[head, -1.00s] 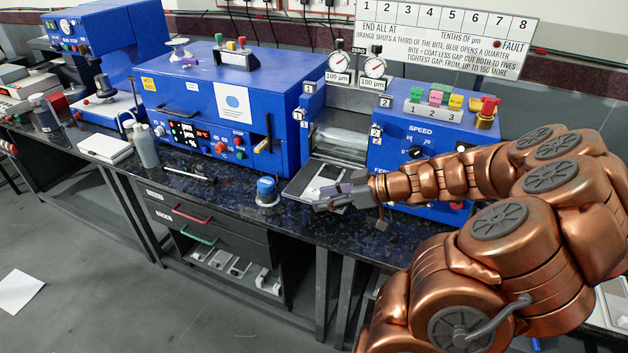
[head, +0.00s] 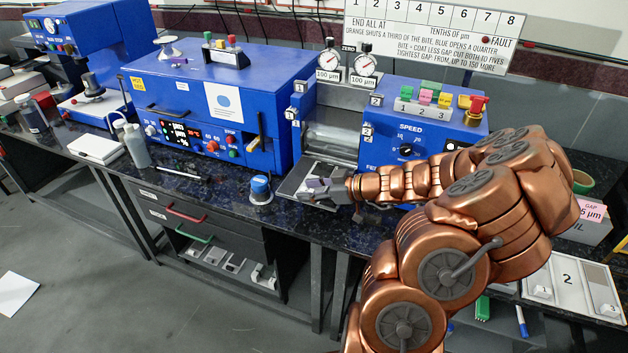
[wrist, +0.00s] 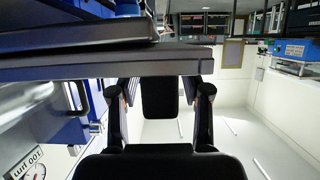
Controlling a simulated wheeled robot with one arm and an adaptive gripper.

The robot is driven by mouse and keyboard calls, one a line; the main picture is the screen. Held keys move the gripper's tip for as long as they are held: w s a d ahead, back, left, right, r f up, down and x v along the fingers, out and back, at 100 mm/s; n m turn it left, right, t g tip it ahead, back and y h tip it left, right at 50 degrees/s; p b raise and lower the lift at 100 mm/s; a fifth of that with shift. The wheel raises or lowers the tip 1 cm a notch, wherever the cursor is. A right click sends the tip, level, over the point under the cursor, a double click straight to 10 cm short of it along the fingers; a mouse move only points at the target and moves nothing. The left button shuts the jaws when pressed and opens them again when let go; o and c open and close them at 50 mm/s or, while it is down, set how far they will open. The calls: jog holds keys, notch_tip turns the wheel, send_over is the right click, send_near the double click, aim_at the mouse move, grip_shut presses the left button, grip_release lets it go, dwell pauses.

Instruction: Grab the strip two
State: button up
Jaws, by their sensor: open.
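My gripper (head: 322,186) is at the silver feed plate (head: 296,184) in front of the rolling press. In the wrist view its two dark fingers (wrist: 160,108) are apart, and a grey plate edge (wrist: 105,66) crosses just beyond them. I see nothing held between them, and contact with the plate cannot be told. A strip marked two cannot be made out at the gripper; the hand hides part of the plate. At the lower right of the head view is a white board (head: 541,279) marked 2, with a grey strip-like area (head: 600,277) on it.
The blue press (head: 375,140) stands behind the hand and a blue oven (head: 215,100) to the left. A blue-capped jar (head: 260,190) stands left of the hand near the bench's front edge.

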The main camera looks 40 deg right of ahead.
jog(key=shift+w+a+f, duration=0.2)
jog(key=shift+w+a, duration=0.05)
jog(key=shift+w, duration=0.1)
jog(key=shift+c, duration=0.3)
grip_shut()
jog(key=shift+r, duration=0.15)
jog(key=shift+d+r+b, duration=0.1)
jog(key=shift+r+b, duration=0.7)
jog(key=shift+r, duration=0.55)
jog(key=shift+s+r, duration=0.1)
jog(key=shift+r, duration=0.15)
jog(key=s+a+r+b, duration=0.1)
jog(key=s+a+b, duration=0.7)
jog(key=a+b, duration=0.5)
jog(key=shift+s+a+r+b, duration=0.15)
jog(key=shift+s+r+b, duration=0.05)
jog(key=shift+s+b, duration=0.2)
